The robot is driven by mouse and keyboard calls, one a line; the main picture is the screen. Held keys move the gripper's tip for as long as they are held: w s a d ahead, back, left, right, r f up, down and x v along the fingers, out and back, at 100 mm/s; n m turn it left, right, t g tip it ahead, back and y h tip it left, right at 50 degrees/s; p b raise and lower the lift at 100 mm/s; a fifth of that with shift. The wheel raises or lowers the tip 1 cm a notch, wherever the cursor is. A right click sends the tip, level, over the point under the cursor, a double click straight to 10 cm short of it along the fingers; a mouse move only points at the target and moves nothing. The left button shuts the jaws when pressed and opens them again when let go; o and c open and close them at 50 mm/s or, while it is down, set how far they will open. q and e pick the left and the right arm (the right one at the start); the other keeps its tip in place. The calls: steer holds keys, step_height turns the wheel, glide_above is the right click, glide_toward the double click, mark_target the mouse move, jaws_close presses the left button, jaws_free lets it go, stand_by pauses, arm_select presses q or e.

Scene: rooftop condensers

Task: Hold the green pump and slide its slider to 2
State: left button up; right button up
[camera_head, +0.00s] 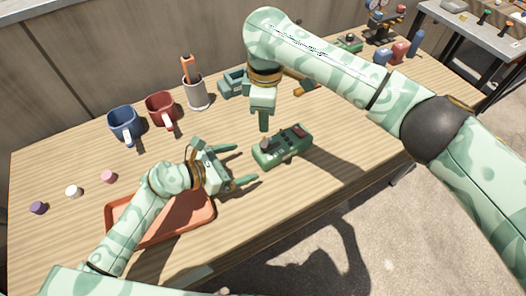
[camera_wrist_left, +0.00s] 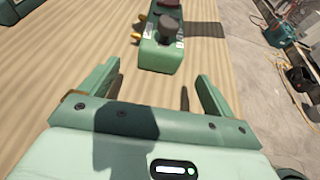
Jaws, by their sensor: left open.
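The green pump (camera_head: 290,151) sits on the wooden table, with dark knobs on its top and a reddish part near its right end. It also shows ahead in the left wrist view (camera_wrist_left: 158,56), with a dark knob (camera_wrist_left: 169,28) standing up from it. The scale marks are too small to read. My left gripper (camera_head: 244,165) is open and empty, just left of the pump, its fingers pointing toward it and apart from it. My right gripper (camera_head: 264,121) points down just behind the pump's left end; its fingers overlap from this angle.
An orange tray (camera_head: 200,222) lies under my left arm. A blue mug (camera_head: 122,124), a red mug (camera_head: 158,110) and a grey cup (camera_head: 197,94) stand behind. Another green device (camera_head: 232,83) sits at the back. Table right of the pump is clear.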

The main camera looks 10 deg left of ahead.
mark_target(257, 158)
arm_select(q)
steer(key=x, duration=0.8)
steer(key=shift+w+d, duration=0.1)
steer(key=shift+d, duration=0.05)
